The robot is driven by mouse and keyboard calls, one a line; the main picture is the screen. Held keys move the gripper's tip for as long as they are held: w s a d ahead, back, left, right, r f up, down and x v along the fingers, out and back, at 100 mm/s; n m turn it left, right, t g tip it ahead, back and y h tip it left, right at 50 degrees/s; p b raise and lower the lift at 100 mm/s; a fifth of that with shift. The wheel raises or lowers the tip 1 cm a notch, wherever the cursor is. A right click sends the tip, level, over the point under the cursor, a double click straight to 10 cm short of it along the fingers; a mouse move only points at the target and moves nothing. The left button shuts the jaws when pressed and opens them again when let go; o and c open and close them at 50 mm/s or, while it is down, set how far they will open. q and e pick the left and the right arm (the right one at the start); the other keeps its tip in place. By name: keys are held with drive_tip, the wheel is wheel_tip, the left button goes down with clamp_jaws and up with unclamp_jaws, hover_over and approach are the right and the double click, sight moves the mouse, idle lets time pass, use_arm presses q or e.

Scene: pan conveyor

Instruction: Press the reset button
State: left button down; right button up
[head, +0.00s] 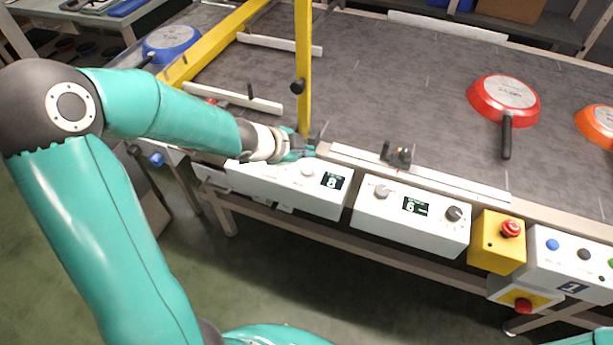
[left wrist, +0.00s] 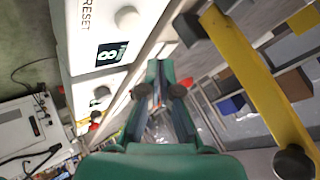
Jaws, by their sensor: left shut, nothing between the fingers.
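The reset button (left wrist: 127,18) is a round pale knob on a white control box (left wrist: 90,40) lettered RESET, with a small display reading 8. In the head view the pale button (head: 307,172) sits left of that display on the white box (head: 320,201) at the belt's near edge. My left gripper (head: 312,146) is just above and behind the button, near the box's back edge, apart from the button as far as I can tell. In the left wrist view my left gripper (left wrist: 157,92) is shut and empty. My right gripper is not in view.
A yellow post (head: 303,60) stands right behind my left gripper. A second white box (head: 412,222) reading 6 and a yellow emergency-stop box (head: 496,245) stand to the right. A red pan (head: 476,96), a blue pan (head: 172,36) and an orange pan (head: 596,122) lie on the grey belt (head: 400,80).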

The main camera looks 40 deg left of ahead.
sight(305, 171)
use_arm(q)
drive_tip(key=shift+f+b, duration=1.2)
drive_tip(key=shift+f, duration=0.55)
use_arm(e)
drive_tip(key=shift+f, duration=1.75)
use_arm(q)
drive_tip(key=shift+f, duration=0.15)
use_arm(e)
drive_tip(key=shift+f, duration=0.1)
use_arm(q)
drive_tip(key=shift+f+b, duration=0.2)
drive_tip(key=shift+b, duration=0.1)
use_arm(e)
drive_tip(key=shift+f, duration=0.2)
use_arm(q)
drive_tip(key=shift+f+b, duration=0.5)
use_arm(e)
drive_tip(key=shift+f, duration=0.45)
use_arm(q)
drive_tip(key=shift+r, duration=0.15)
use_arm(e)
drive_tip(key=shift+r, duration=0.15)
use_arm(q)
drive_tip(key=shift+r+p, duration=0.75)
drive_tip(key=shift+p, duration=0.25)
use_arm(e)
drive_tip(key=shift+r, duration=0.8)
